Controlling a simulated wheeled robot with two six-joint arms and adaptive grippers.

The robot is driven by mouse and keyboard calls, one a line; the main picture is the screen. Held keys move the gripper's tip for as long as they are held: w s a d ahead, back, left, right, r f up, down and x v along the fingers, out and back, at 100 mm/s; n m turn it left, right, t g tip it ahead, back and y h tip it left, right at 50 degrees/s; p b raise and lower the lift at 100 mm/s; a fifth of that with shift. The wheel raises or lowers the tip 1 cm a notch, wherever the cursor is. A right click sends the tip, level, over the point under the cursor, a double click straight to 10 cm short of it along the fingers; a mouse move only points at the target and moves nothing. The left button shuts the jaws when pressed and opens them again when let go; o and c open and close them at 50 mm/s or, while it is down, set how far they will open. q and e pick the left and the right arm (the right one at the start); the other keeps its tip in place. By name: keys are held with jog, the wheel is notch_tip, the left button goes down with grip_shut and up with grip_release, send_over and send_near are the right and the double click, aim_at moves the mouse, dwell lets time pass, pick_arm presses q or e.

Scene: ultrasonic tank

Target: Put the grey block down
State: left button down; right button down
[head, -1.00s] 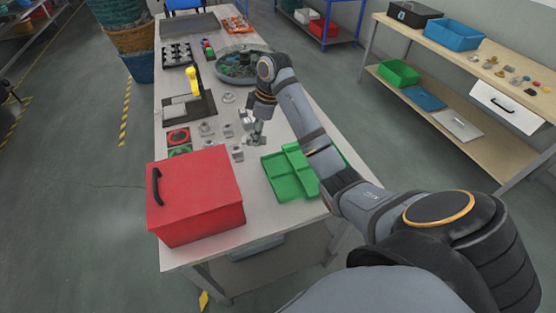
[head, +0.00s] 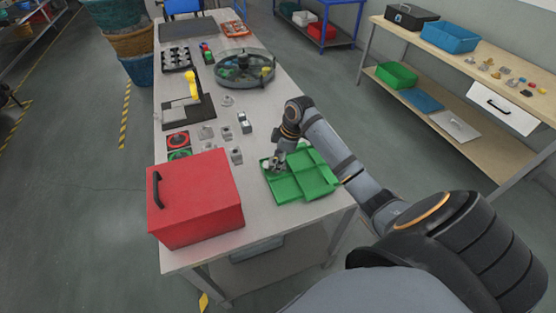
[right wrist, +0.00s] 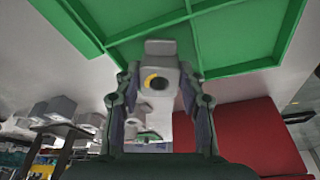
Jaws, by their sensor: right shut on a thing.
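My right gripper (head: 275,163) is at the far left corner of the green tray (head: 314,186). It is shut on a grey block (right wrist: 160,78), which shows between the two fingers in the right wrist view, with a dark round hole and a yellow mark on its face. In the head view the held block is small and mostly hidden by the gripper. The green tray (right wrist: 228,38) fills the top of the wrist view, its edge close to the block. I cannot tell whether the block touches the tray. My left gripper is not in view.
Several other grey pieces (head: 236,156) stand on the table left of the tray. A red box (head: 196,200) with a black handle is at the near left. A round dish (head: 245,70) and a black stand with a yellow handle (head: 193,82) are farther back.

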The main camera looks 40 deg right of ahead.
jog(key=c, duration=1.1)
grip_release()
jog(key=shift+s+f, duration=0.1)
jog(key=shift+f, duration=0.3)
jog(key=v, duration=0.4)
jog(key=b+v, duration=0.1)
jog(key=v, duration=0.3)
jog(key=b+v, duration=0.1)
jog(key=v, duration=0.3)
jog(key=shift+w+r, duration=0.2)
jog(key=shift+w, duration=0.05)
